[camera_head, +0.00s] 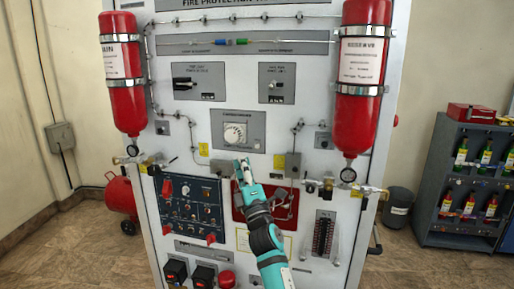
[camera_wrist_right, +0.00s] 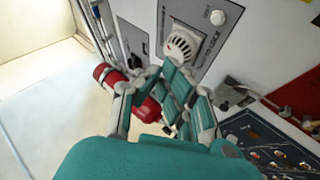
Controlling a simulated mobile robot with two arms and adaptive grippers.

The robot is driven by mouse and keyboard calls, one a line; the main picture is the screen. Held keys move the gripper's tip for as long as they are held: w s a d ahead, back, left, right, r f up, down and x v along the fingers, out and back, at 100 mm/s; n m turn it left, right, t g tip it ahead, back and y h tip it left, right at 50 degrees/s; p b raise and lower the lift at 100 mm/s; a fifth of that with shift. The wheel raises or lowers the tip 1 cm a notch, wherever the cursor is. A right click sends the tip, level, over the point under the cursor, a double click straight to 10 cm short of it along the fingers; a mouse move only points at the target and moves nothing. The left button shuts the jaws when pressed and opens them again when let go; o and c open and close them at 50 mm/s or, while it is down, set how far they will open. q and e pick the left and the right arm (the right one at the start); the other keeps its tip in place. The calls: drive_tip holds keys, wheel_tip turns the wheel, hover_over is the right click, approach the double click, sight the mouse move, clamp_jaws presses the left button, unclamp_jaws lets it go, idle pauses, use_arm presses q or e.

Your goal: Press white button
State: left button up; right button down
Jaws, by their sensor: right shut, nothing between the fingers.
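The white button (camera_wrist_right: 217,17) is a small round knob on a grey panel, close to a larger white round detector (camera_wrist_right: 180,45) in the right wrist view. In the head view the detector (camera_head: 236,133) sits mid-board, and the button (camera_head: 257,146) is very small at the panel's lower right. My right gripper (camera_head: 241,166) is just below this panel in the head view, shut and empty. In the right wrist view its fingers (camera_wrist_right: 162,88) show below the detector, apart from the button. Whether a fingertip touches the board cannot be told. My left gripper is not in view.
Red cylinders (camera_head: 122,75) (camera_head: 361,75) flank the board. A blue switch panel (camera_head: 192,207) lies lower left of my gripper, and a red panel (camera_head: 283,208) lies behind my forearm. Brass valves (camera_head: 345,187) jut out at right. A dark shelf (camera_head: 466,185) stands at far right.

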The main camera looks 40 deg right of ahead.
sight(257, 146)
drive_tip(key=shift+w+d+b, duration=0.8)
drive_tip(key=shift+w+d, duration=0.65)
drive_tip(key=shift+d, duration=0.25)
drive_tip(key=shift+w+d+b, duration=0.8)
drive_tip(key=shift+w+d, duration=0.6)
drive_tip(key=shift+d, duration=0.25)
drive_tip(key=shift+w+d+b, duration=0.1)
drive_tip(key=shift+d+b, duration=0.05)
drive_tip(key=shift+b, duration=0.15)
drive_tip(key=shift+w+d, duration=0.15)
drive_tip(key=shift+w, duration=0.05)
drive_tip(key=shift+w+d+b, duration=0.2)
drive_tip(key=shift+d+b, duration=0.1)
drive_tip(key=shift+b, duration=0.15)
drive_tip(key=shift+a, duration=0.1)
drive_tip(key=shift+s+a+p, duration=0.3)
drive_tip(key=shift+s+a, duration=0.2)
drive_tip(key=shift+s, duration=0.05)
